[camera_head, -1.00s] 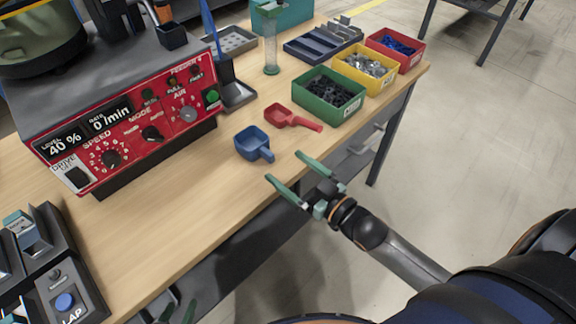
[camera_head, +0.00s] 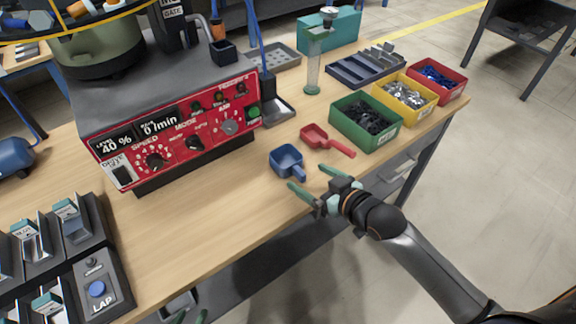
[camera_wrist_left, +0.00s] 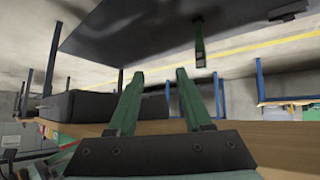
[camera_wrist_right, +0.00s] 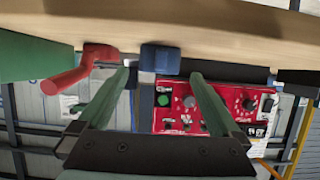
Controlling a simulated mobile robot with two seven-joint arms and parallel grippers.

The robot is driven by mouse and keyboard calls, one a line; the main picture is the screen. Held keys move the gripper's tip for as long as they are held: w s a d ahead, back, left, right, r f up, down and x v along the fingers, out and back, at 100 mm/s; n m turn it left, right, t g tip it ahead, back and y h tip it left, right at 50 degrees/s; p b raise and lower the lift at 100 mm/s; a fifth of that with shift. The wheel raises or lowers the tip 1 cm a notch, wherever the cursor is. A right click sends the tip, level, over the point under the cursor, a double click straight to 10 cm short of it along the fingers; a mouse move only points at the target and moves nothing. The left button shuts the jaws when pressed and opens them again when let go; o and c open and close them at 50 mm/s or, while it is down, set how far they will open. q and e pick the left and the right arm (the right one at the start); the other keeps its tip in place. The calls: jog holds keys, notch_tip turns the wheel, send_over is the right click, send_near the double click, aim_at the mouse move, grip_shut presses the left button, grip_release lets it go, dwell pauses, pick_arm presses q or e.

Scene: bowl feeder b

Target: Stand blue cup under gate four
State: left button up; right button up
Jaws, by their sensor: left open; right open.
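The blue cup (camera_head: 286,162), a square scoop with a short handle, stands on the wooden table in front of the red control panel. It also shows in the right wrist view (camera_wrist_right: 160,60), beyond the fingertips. My right gripper (camera_head: 307,178) is open and empty, close to the cup's handle at the table's front edge; whether it touches cannot be told. My left gripper (camera_wrist_left: 160,80) is open and empty; in the head view only its green tips (camera_head: 188,318) show at the bottom edge. A block labelled GATE (camera_head: 172,12) is at the feeder's top; I cannot make out gate four.
A red scoop (camera_head: 325,140) lies right of the cup. Green (camera_head: 366,121), yellow (camera_head: 405,94) and red (camera_head: 437,81) bins stand further right. The feeder's red panel (camera_head: 180,132) stands behind, a black rack (camera_head: 100,285) at lower left. Table between rack and cup is clear.

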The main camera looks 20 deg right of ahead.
aim_at(304, 175)
jog(key=shift+f+b+x, duration=0.15)
jog(key=shift+b+x, duration=0.15)
jog(key=shift+x, duration=1.3)
jog(key=shift+f+b+x, duration=0.15)
jog(key=shift+b+x, duration=0.1)
jog(key=shift+x, duration=1.3)
jog(key=shift+s, duration=0.2)
jog(key=shift+d, duration=0.1)
jog(key=c, duration=1.5)
jog(key=shift+r, duration=0.1)
grip_shut()
jog(key=shift+r, duration=0.15)
